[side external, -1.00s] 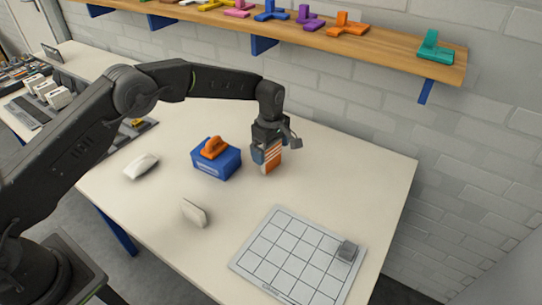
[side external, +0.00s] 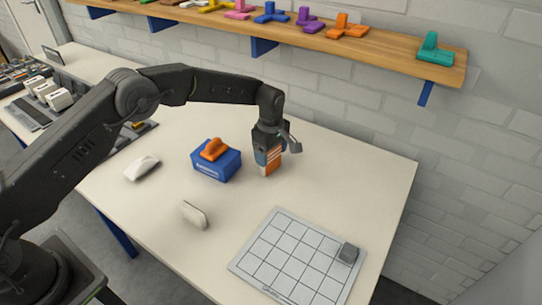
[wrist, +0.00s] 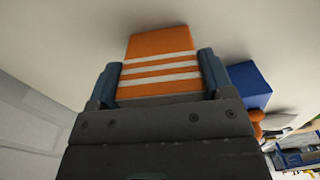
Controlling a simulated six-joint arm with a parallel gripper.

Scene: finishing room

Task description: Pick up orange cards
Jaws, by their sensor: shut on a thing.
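The orange cards (side external: 267,168) form an upright orange block with white stripes, in the middle of the white table. My gripper (side external: 268,154) points down over them and is shut on them, one finger on each side. In the wrist view the orange cards (wrist: 160,50) show between the two dark blue fingers of my gripper (wrist: 160,78). Their lower end is at or very near the table top. The upper part is hidden by the gripper in the side view.
A blue box (side external: 217,168) with an orange piece (side external: 214,149) on top stands just left of the cards. Two pale objects (side external: 142,168) (side external: 194,215) lie further left and in front. A gridded board (side external: 290,262) with a grey block (side external: 348,252) lies front right. A wooden shelf (side external: 390,50) runs along the wall.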

